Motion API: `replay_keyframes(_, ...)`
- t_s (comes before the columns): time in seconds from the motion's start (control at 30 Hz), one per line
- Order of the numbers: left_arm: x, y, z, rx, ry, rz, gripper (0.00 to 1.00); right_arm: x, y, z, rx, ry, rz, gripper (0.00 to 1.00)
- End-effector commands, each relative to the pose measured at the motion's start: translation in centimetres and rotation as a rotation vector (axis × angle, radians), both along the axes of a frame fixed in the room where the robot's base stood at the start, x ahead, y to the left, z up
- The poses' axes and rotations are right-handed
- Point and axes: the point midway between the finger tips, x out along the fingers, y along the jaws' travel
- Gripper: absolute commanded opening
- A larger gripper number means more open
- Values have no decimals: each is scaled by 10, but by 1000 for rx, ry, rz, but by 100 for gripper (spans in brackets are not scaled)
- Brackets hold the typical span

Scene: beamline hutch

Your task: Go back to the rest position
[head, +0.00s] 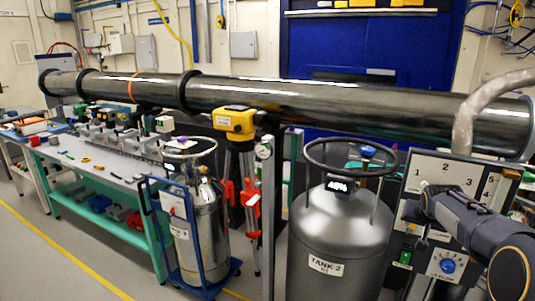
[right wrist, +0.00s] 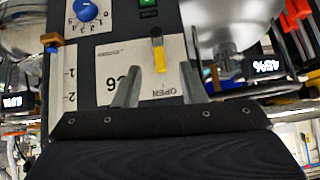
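My right arm comes in at the right of the head view, and its gripper (head: 414,212) is in front of the numbered panel (head: 432,168). In the right wrist view the two fingers of the right gripper (right wrist: 159,72) are spread apart with nothing clamped between them. A lever with a yellow end (right wrist: 158,54) shows between the fingertips, beside an upside-down OPEN label. I cannot tell how close the fingers are to it. My left gripper is not in view.
A blue knob (head: 447,264) and a green switch (head: 405,257) are on the panel below my right arm. A grey tank labelled TANK 2 (head: 330,240) stands just left of it. A long steel pipe (head: 300,100) crosses behind. A smaller tank (head: 190,225) stands on a blue cart. Floor is clear at lower left.

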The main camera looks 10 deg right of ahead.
Motion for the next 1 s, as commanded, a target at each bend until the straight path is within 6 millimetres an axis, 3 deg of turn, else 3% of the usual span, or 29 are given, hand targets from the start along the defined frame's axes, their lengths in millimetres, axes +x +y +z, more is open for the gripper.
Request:
replay_keyframes(0.07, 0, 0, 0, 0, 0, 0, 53, -29, 16, 0, 82, 4, 19, 37)
replay_keyframes(0.17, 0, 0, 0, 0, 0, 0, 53, -76, 55, 0, 209, 16, 82, 37)
replay_keyframes(0.37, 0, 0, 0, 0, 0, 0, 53, -186, 160, -2, 385, 54, 296, 37)
replay_keyframes(0.5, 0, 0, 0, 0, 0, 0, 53, -259, 223, -17, 417, 91, 442, 37)
replay_keyframes(0.6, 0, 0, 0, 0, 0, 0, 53, -299, 253, -33, 413, 122, 516, 37)
replay_keyframes(0.77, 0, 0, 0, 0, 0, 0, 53, -334, 277, -53, 400, 156, 576, 37)
replay_keyframes(1.0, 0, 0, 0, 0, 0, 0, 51, -340, 281, -57, 397, 164, 587, 37)
